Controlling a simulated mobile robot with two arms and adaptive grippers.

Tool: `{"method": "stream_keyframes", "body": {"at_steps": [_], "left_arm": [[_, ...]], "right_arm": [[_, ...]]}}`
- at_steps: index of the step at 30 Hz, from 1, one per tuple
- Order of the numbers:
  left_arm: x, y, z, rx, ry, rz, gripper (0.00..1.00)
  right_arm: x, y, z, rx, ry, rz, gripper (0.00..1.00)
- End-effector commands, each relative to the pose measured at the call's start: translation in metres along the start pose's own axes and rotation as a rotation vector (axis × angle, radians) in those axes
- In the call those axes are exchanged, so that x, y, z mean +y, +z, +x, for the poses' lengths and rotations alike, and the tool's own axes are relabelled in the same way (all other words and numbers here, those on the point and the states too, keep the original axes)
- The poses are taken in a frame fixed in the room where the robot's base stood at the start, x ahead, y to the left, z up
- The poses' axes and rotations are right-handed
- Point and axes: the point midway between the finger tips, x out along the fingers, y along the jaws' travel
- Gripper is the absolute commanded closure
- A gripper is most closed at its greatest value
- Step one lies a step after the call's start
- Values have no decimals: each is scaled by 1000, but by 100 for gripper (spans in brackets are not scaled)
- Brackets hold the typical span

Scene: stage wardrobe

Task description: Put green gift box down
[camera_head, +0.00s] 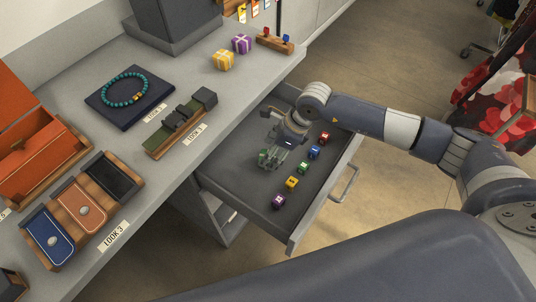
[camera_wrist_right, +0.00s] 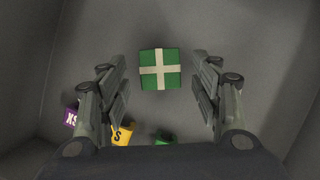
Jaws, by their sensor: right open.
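The green gift box (camera_wrist_right: 160,69) with a pale cross ribbon lies in the open drawer (camera_head: 239,178), apparently on its floor. It sits between the spread fingers of my right gripper (camera_wrist_right: 160,78), with a clear gap on each side. In the head view my right gripper (camera_head: 272,157) reaches down into the drawer, and the box is mostly hidden behind its fingers there. My right gripper is open and holds nothing. My left gripper is out of view.
Yellow (camera_head: 223,60) and purple (camera_head: 242,44) gift boxes stand on the counter (camera_head: 225,110). A bracelet tray (camera_head: 130,112) is further left.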

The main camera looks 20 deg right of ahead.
Motion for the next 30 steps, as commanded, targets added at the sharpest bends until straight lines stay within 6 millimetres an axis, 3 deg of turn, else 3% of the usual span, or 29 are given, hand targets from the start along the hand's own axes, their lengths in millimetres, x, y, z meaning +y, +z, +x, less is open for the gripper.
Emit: {"method": "stream_keyframes", "body": {"at_steps": [6, 12, 30], "left_arm": [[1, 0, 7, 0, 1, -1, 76], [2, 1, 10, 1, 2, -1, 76], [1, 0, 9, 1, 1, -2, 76]], "right_arm": [[-2, 0, -49, -3, -5, -1, 41], [-1, 0, -78, -1, -2, -1, 41], [0, 1, -88, -1, -1, 0, 41]]}}
